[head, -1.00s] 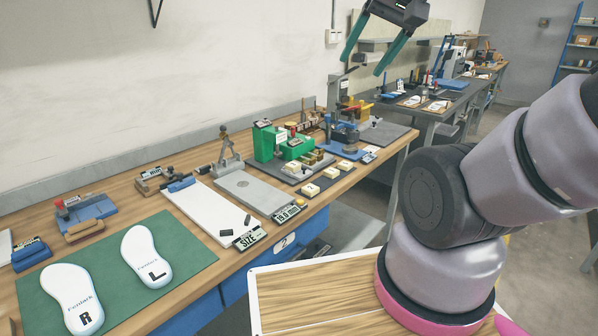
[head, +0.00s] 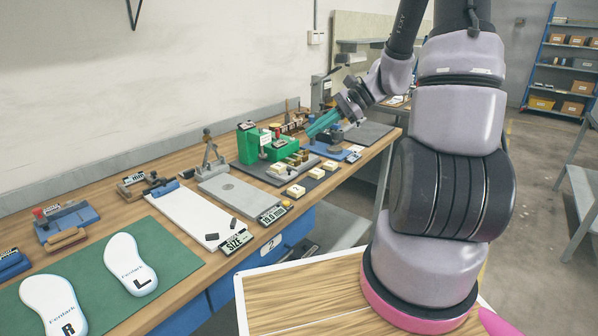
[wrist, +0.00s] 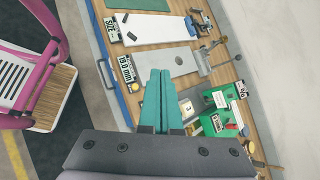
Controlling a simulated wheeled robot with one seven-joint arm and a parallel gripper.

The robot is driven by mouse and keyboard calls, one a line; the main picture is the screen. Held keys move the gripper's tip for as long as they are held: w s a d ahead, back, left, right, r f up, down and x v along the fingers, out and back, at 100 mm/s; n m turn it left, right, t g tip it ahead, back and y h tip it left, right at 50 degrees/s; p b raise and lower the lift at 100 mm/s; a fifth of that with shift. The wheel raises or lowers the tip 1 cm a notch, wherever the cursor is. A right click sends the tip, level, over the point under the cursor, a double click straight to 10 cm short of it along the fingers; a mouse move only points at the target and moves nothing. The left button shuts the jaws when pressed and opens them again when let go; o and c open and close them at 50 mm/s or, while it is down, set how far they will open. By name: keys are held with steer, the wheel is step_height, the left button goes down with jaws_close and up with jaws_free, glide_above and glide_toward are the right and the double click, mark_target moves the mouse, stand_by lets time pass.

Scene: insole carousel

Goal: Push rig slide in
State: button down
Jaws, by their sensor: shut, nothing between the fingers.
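A green rig (head: 252,146) stands on a dark grey base on the bench, with brass-coloured parts (head: 297,158) along its right side. I cannot tell for certain which part is its slide. In the wrist view the green rig (wrist: 225,105) shows right of my fingers, with small labels on it. My gripper (head: 309,133) has teal fingers reaching down-left, above the bench beside the rig's right end in the head view. In the wrist view my gripper (wrist: 160,72) is shut and empty. Contact with the rig is not visible.
A blue fixture (head: 336,152) sits just right of the rig. Pale blocks (head: 296,191) lie along the bench front. A grey plate (head: 228,189), a white board (head: 190,215) and a green mat (head: 165,275) with two white insoles lie to the left.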

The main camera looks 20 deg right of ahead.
steer(key=w+d+f+m+t, duration=0.45)
steer(key=f+m, duration=0.25)
steer(key=f, duration=0.2)
steer(key=w+d+f+m+t, duration=0.3)
steer(key=d+f+m+t, duration=0.25)
steer(key=f, duration=0.45)
steer(key=g, duration=0.1)
glide_toward(280, 166)
steer(key=shift+w+a+f+m+y, duration=0.15)
steer(key=shift+a+f+m+y, duration=0.1)
steer(key=shift+a+f+y, duration=0.35)
steer(key=shift+a+r, duration=0.1)
steer(key=x, duration=0.5)
steer(key=w+d+r+x, duration=0.1)
steer(key=x, duration=0.2)
steer(key=shift+w+a, duration=0.15)
steer(key=shift+w, duration=0.1)
steer(key=shift+r, duration=0.15)
steer(key=shift+w+a+r, duration=0.1)
steer(key=shift+a, duration=0.05)
